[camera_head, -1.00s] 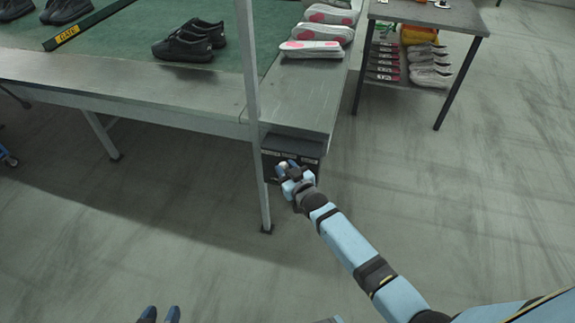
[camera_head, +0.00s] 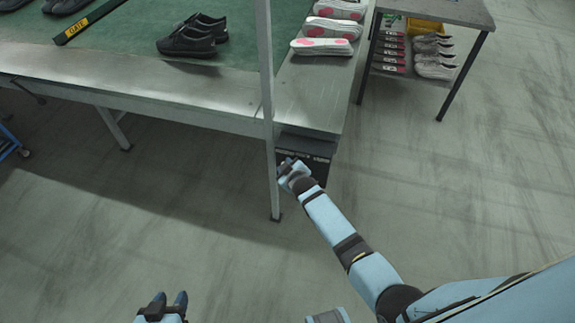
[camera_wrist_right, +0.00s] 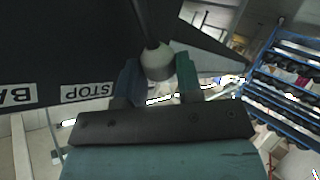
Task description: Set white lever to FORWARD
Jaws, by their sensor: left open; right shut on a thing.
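The dark control box (camera_head: 318,166) hangs under the right end of the conveyor table. My right gripper (camera_head: 287,166) is at its left part. In the right wrist view, the right gripper (camera_wrist_right: 157,84) is shut on the white round knob of the white lever (camera_wrist_right: 158,63), whose dark stem enters the box. A STOP label (camera_wrist_right: 87,92) and a partly cut-off label starting with BA (camera_wrist_right: 16,95) show upside down, left of the knob. No FORWARD label is readable. My left gripper (camera_head: 166,303) is open and empty at the bottom of the head view.
A grey post (camera_head: 268,110) stands just left of the box. A side table (camera_head: 440,10) with shoes below stands at the back right. The floor in front is clear.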

